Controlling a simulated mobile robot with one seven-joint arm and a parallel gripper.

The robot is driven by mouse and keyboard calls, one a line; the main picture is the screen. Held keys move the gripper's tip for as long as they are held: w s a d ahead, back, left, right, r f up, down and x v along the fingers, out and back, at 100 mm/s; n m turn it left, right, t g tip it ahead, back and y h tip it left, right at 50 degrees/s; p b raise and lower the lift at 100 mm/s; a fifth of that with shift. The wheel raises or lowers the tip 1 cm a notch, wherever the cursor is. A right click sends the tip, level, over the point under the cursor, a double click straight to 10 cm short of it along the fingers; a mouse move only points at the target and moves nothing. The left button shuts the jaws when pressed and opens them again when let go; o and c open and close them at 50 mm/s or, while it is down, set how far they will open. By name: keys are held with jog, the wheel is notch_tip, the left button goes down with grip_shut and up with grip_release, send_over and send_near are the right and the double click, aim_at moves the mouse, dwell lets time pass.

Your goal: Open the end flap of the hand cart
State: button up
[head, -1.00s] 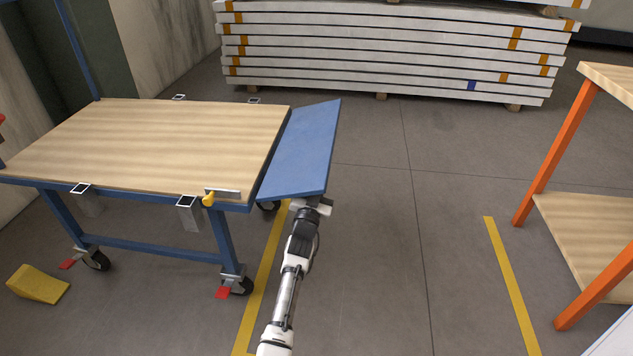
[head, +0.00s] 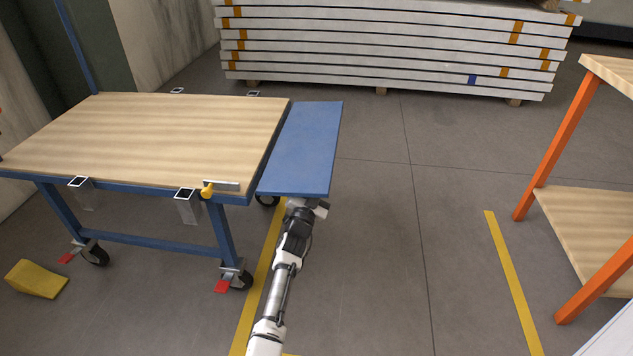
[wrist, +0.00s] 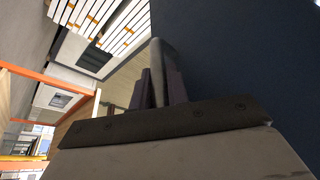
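The blue end flap (head: 301,150) is at the right end of the hand cart (head: 150,140) in the head view. It stands out from the cart, close to level with the wooden top. My gripper (head: 308,206) is at the flap's near edge, with its fingertips hidden there. In the wrist view a dark flap face (wrist: 245,60) fills the right side. My two dark fingers (wrist: 159,92) sit on either side of a rounded grey bar (wrist: 157,58), which fills the gap and looks like a handle on the flap. A latch with a yellow knob (head: 207,190) is at the cart's near right corner.
A stack of white boards (head: 390,50) stands behind. An orange-framed bench (head: 560,140) is at the right. A yellow wedge (head: 37,279) lies at the lower left. Yellow lines mark the floor, which is clear between cart and bench.

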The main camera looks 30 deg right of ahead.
jog(key=o, duration=0.4)
jog(key=shift+r, duration=0.1)
jog(key=shift+o, duration=0.2)
jog(key=shift+a+r, duration=0.1)
